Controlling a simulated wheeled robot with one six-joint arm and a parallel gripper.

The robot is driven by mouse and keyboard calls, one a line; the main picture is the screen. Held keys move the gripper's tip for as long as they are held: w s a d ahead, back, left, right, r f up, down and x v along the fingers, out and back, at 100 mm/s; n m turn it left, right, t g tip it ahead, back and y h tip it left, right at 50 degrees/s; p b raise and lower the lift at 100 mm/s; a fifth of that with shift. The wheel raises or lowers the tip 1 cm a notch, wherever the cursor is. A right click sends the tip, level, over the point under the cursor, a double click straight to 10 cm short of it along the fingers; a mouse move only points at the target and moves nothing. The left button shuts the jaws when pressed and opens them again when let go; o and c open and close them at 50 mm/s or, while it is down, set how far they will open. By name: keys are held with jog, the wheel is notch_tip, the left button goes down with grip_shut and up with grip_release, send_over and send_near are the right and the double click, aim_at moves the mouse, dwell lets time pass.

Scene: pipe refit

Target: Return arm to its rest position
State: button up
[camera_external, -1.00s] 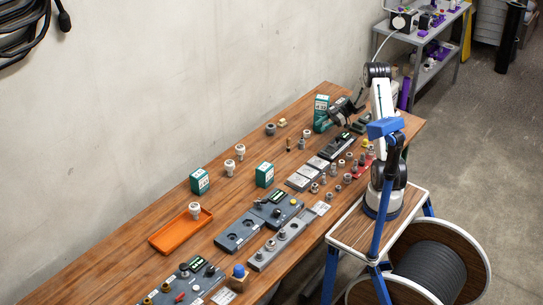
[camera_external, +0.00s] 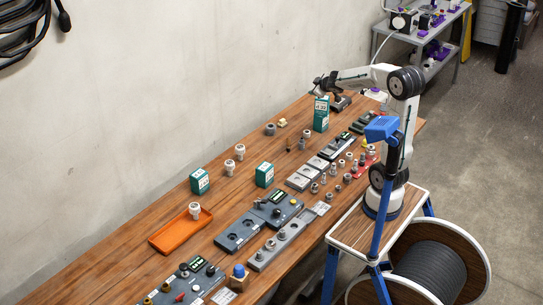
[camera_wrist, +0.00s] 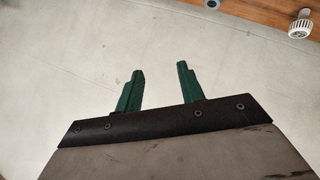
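My arm (camera_external: 402,130) is unfolded, with its forearm stretched level toward the wall. My gripper (camera_external: 318,86) is at the arm's far end, raised near the wall above the back of the workbench. In the wrist view, the two green fingers of my gripper (camera_wrist: 158,80) stand apart with nothing between them. Behind the fingers is only the pale wall.
The wooden workbench (camera_external: 130,240) holds several fittings, grey fixtures (camera_external: 240,232), an orange tray (camera_external: 164,242) and green boxes. One tall green box (camera_external: 321,114) stands below my gripper. A white fitting (camera_wrist: 301,24) shows at the wrist view's upper right.

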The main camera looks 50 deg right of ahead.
jog(key=s+a+f+m+g+y, duration=0.1)
jog(key=s+a+g, duration=0.1)
jog(key=s+a, duration=0.4)
jog(key=s+a+f+m+g+y, duration=0.1)
jog(key=s+a+g, duration=0.2)
jog(key=s, duration=1.1)
jog(key=s+a+f+m+g+y, duration=0.1)
jog(key=s+a+f+g+y, duration=0.1)
jog(key=s+a, duration=0.8)
jog(key=shift+s+g, duration=0.5)
jog(key=shift+g, duration=0.1)
jog(key=shift+a, duration=0.1)
